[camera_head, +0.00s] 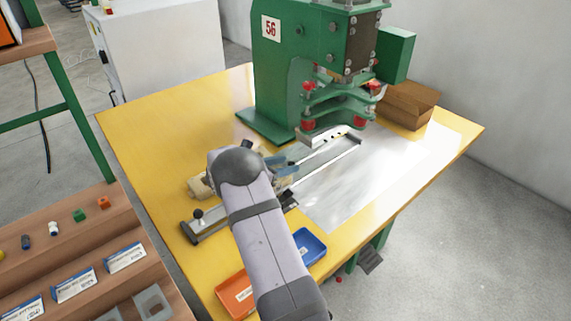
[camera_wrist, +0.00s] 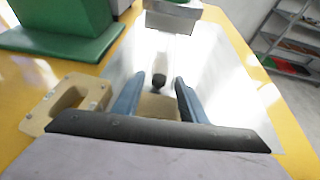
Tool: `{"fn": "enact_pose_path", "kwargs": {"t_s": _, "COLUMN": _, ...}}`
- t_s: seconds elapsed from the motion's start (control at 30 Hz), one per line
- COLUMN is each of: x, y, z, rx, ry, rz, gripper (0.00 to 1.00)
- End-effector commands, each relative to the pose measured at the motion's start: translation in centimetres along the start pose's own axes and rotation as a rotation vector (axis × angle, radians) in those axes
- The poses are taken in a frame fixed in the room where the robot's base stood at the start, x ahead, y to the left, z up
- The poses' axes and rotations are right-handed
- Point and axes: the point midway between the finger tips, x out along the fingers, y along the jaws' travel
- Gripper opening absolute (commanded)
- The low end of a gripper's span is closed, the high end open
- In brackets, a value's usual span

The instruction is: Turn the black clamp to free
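In the wrist view a small black knob (camera_wrist: 158,80), which looks like the black clamp, stands between and just beyond the fingertips of my gripper (camera_wrist: 155,88). The two blue fingers are spread apart, with a gap on each side of the knob. A tan block (camera_wrist: 159,107) shows between the fingers, nearer the palm; I cannot tell if it touches them. In the head view my gripper (camera_head: 287,170) is over the metal rail (camera_head: 325,158), with its blue fingers pointing right. A black part (camera_head: 290,199) shows beside my wrist; which way the clamp is turned is unclear.
The green press (camera_head: 275,75) stands behind the rail. Another black knob (camera_head: 197,213) sits at the rail's left end. A tan fixture (camera_wrist: 65,102) lies left of my fingers. Orange (camera_head: 237,296) and blue (camera_head: 309,247) trays are at the front edge; a shiny sheet (camera_head: 365,180) covers the right.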

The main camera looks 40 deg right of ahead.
Motion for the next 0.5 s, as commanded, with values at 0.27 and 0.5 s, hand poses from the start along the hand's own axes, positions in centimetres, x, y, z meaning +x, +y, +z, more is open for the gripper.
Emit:
{"fn": "enact_pose_path", "kwargs": {"t_s": 0.27, "x": 0.56, "y": 0.06, "z": 0.03, "rx": 0.000, "ry": 0.000, "rz": 0.002, "gripper": 0.39}}
{"fn": "enact_pose_path", "kwargs": {"t_s": 0.5, "x": 0.55, "y": 0.04, "z": 0.03, "rx": 0.000, "ry": 0.000, "rz": 0.001, "gripper": 0.08}}
